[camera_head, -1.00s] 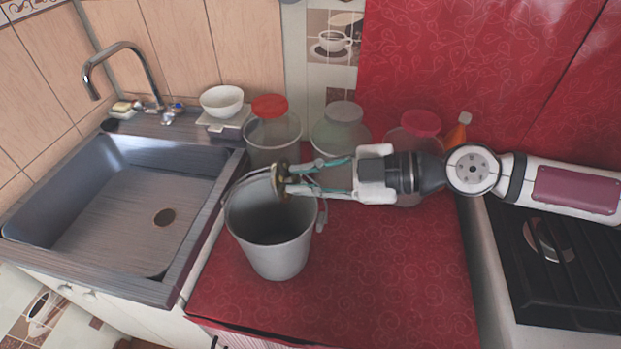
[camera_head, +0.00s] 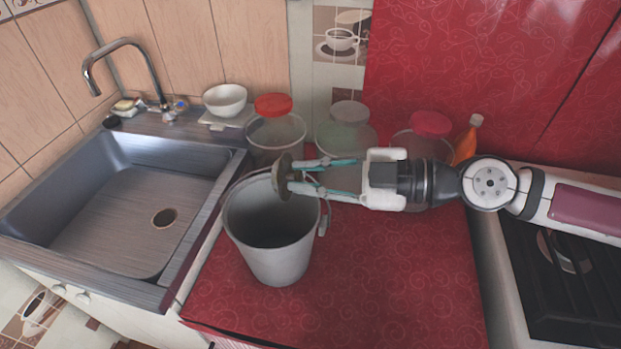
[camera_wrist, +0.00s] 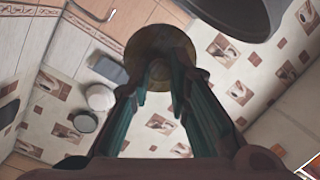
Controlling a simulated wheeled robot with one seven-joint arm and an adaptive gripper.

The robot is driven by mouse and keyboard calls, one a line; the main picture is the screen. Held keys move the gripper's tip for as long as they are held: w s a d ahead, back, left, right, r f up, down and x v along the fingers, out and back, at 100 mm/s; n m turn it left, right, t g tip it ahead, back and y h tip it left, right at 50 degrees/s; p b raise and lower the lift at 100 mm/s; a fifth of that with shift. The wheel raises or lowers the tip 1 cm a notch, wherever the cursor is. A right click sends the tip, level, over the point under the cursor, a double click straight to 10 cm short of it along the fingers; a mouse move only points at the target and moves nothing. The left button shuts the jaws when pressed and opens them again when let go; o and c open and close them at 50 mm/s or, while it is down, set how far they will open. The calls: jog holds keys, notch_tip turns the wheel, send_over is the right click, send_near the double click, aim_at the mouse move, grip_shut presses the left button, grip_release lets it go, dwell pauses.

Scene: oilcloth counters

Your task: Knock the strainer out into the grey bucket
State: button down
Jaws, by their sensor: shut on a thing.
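The strainer (camera_head: 283,176) is a small round brownish disc at the tips of my gripper (camera_head: 293,177). My gripper is shut on it and reaches in from the right. The disc stands nearly on edge over the back right part of the grey bucket's mouth. The grey bucket (camera_head: 272,250) stands upright on the red counter, its inside dark and its bottom hidden. Whether the strainer touches the rim, I cannot tell. In the wrist view the strainer (camera_wrist: 160,42) shows as a round disc beyond my gripper's fingers (camera_wrist: 160,80). What it holds is not clear.
Several lidded jars (camera_head: 275,132) stand behind the bucket, with an orange bottle (camera_head: 466,142) at their right. A sink (camera_head: 130,200) lies left and a stove (camera_head: 570,265) right. A white bowl (camera_head: 225,100) sits at the back. The red counter (camera_head: 400,280) is clear in front.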

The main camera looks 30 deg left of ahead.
jog(key=shift+r, duration=0.25)
jog(key=shift+f+b, duration=0.55)
jog(key=shift+f, duration=0.2)
jog(key=shift+r, duration=0.75)
